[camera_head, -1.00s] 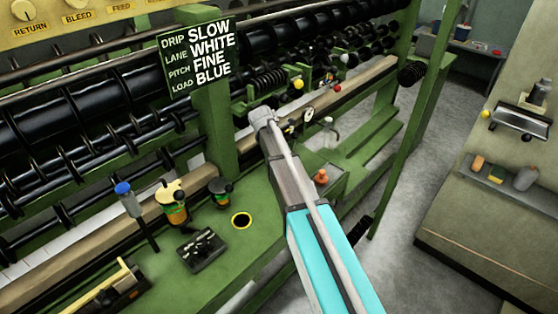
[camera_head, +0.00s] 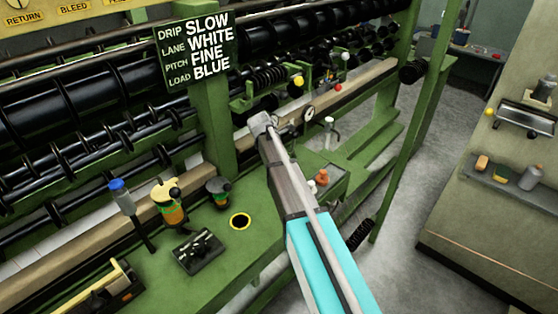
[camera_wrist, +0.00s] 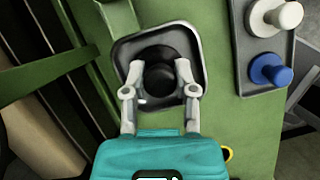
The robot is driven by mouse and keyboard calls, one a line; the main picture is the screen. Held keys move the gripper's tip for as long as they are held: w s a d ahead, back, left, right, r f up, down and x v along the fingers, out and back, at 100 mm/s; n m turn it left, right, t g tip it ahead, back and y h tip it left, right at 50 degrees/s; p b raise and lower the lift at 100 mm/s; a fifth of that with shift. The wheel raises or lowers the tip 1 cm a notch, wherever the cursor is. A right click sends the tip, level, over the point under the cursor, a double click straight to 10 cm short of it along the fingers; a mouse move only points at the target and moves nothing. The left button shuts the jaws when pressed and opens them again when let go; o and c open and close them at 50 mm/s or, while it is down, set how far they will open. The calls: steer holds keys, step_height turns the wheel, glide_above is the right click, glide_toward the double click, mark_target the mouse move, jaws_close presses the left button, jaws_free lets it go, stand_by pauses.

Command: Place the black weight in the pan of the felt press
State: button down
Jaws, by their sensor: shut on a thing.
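In the wrist view my gripper (camera_wrist: 158,75) has its two pale fingers closed around the black weight (camera_wrist: 160,82), a dark round piece with a knob. The weight is over or inside a square dark pan with a grey rim (camera_wrist: 122,50), which looks like the pan of the felt press. I cannot tell whether the weight touches the pan's floor. In the head view my arm reaches toward the machine's rail, and the gripper, the weight and the pan are hidden behind it.
In the wrist view, a white knob (camera_wrist: 287,15) and a blue knob (camera_wrist: 270,70) stand on a grey plate right of the pan. A sign (camera_head: 200,51) hangs above.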

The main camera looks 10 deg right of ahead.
steer(key=shift+f, duration=0.1)
steer(key=shift+c, duration=2)
jaws_free()
steer(key=shift+p+v, duration=0.6)
steer(key=shift+v, duration=0.15)
steer(key=s+a, duration=0.4)
steer(key=a, duration=0.7)
steer(key=shift+s, duration=0.2)
